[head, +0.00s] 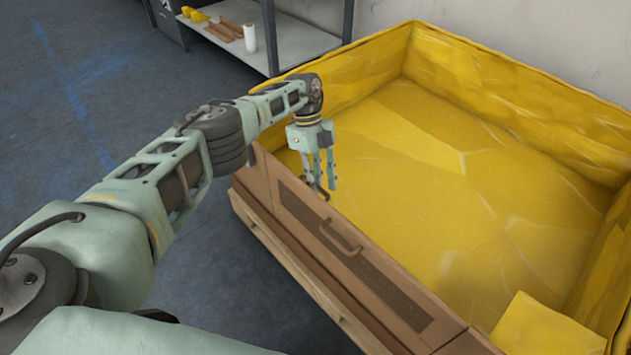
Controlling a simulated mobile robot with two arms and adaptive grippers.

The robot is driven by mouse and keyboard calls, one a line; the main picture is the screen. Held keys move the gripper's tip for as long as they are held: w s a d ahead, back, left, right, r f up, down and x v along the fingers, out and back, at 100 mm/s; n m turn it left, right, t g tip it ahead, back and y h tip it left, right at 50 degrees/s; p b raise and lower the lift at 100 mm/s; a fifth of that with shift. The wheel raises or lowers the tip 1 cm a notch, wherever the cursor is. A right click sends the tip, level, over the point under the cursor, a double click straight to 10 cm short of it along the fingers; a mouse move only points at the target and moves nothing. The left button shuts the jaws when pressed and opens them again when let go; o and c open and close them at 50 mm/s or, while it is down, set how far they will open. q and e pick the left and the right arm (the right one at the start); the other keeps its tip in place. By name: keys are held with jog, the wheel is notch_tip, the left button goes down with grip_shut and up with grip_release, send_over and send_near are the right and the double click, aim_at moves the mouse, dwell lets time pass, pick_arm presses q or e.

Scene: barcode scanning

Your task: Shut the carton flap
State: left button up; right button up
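The carton is a large open box with a crumpled yellow lining (430,150). Along its near left side runs a brown flap panel (290,205) with a dark inset strip and a curved handle (341,238). I cannot tell exactly how far the flap is tilted. My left gripper (321,186) points down at the upper end of this panel, its fingers apart and nothing visible between them. A small dark curved piece shows by the fingertips; I cannot tell if they touch it. My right gripper is not in view.
A yellow block (545,328) lies in the carton's near right corner. A wooden rail (290,262) runs along the carton's lower outer side. A grey shelf (285,38) with small items stands behind. The dark floor (75,110) at left is clear.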

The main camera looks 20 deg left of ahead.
pick_arm(q)
jog(key=o, duration=0.3)
jog(key=shift+w+d, duration=0.35)
jog(key=shift+d, duration=0.05)
jog(key=shift+s+a+f, duration=0.1)
jog(key=shift+s+a, duration=0.05)
jog(key=shift+a, duration=0.05)
jog(key=v, duration=0.7)
jog(key=shift+a+r, duration=0.1)
jog(key=shift+r, duration=0.15)
